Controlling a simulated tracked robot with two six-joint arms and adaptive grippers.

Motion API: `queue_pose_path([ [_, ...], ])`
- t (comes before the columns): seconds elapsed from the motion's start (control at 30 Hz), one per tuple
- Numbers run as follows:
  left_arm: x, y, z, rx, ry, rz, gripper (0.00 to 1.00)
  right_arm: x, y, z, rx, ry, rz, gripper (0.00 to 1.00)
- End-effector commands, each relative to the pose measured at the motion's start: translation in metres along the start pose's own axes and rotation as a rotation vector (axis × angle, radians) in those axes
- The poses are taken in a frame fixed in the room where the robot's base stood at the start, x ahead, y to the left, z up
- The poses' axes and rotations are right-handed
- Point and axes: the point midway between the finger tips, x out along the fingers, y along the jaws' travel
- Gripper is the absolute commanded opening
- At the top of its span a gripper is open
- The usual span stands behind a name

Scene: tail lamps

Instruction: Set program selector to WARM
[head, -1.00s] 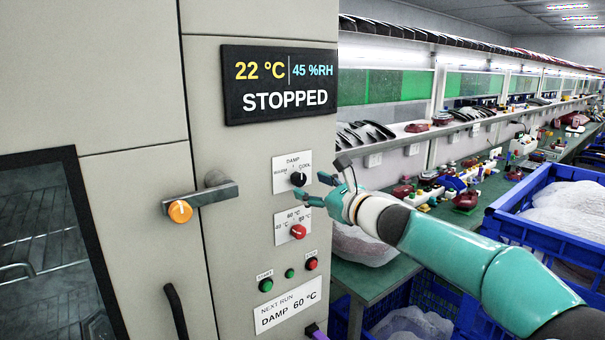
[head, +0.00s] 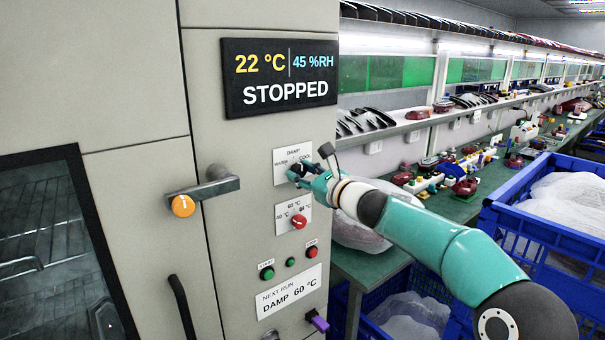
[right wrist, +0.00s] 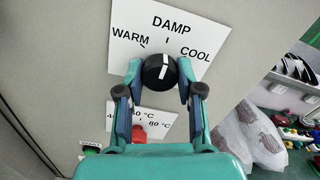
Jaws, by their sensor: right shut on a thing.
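The program selector is a black knob (right wrist: 155,72) with a white pointer line, on a white plate (right wrist: 195,30) marked WARM, DAMP and COOL. Its pointer stands near upright, toward DAMP. My right gripper (head: 301,173) is at the selector in the head view, its fingers hiding most of the knob. In the right wrist view my right gripper (right wrist: 160,76) has one finger on each side of the knob and is shut on it. The panel label (head: 290,292) reads NEXT RUN, DAMP 60 °C. My left gripper is not in view.
Just below is a red temperature knob (head: 299,222), then green (head: 267,273) and red (head: 311,253) buttons. A door handle (head: 203,189) juts out at left. The display (head: 281,78) reads STOPPED. Blue crates (head: 540,225) and a workbench stand at right.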

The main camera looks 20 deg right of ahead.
Motion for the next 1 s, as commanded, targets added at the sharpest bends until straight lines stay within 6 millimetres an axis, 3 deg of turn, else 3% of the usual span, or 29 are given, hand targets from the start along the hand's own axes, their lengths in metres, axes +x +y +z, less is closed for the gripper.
queue_pose_path([
  [0.47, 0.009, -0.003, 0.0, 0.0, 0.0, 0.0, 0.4, 0.0, 0.002, -0.002, -0.08, 0.0, 0.002, 0.01],
  [1.0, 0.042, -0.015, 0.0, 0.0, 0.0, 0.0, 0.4, 0.001, 0.003, -0.004, -0.521, -0.001, 0.003, 0.01],
])
